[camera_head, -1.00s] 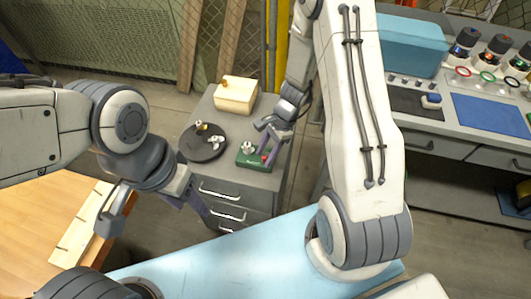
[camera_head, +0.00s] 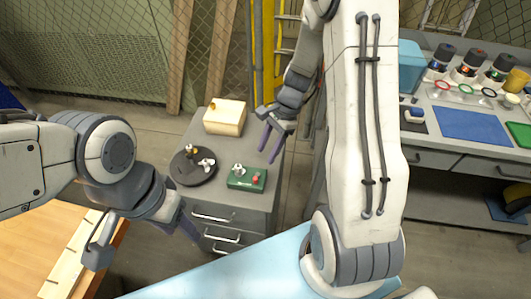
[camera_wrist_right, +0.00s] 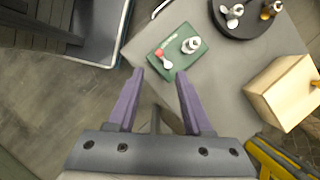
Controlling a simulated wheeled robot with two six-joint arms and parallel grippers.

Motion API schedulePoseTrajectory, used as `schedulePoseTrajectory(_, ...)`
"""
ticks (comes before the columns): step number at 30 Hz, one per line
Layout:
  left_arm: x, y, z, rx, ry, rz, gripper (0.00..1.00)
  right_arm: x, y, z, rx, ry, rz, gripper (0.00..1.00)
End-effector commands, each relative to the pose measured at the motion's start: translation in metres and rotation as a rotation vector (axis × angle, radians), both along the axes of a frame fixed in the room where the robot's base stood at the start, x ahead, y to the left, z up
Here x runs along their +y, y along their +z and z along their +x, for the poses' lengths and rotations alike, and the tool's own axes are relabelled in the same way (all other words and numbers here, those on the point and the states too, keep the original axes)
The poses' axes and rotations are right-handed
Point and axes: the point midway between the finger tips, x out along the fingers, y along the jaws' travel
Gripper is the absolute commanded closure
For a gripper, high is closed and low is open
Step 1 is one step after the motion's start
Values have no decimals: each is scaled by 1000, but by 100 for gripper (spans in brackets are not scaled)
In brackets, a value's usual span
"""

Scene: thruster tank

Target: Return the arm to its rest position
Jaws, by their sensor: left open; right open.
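My right gripper (camera_head: 273,140) is open and empty, above and to the right of the grey drawer cabinet. In the right wrist view its purple fingers (camera_wrist_right: 157,85) are apart with nothing between them, just short of a green block (camera_wrist_right: 178,50). The green block (camera_head: 246,179) lies on the cabinet top and carries a white fitting (camera_head: 238,169) and a small red-tipped part (camera_head: 256,181).
The grey cabinet (camera_head: 270,160) also holds a black round plate (camera_head: 181,177) with small propellers and a wooden block (camera_head: 225,117). A wooden table (camera_head: 30,240) stands at left. A workbench with bottles, a blue mat (camera_head: 472,125) and a green mat (camera_head: 521,133) stands at right.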

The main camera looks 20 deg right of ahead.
Motion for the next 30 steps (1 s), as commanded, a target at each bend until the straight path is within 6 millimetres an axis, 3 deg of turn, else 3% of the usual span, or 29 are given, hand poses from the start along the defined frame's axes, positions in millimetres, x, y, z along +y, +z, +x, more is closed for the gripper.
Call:
schedulePoseTrajectory(12,0,0,0,0,0,0,50,2,1,0,-3,9,-1,50)
schedulePoseTrajectory(16,0,0,0,0,0,0,50,25,18,-6,-42,152,-14,50)
schedulePoseTrajectory(20,0,0,0,0,0,0,50,76,55,-34,-139,519,-44,50)
schedulePoseTrajectory(24,0,0,0,0,0,0,50,127,95,-89,-272,1034,-75,50)
schedulePoseTrajectory(30,0,0,0,0,0,0,50,154,126,-163,-434,1649,-104,50)
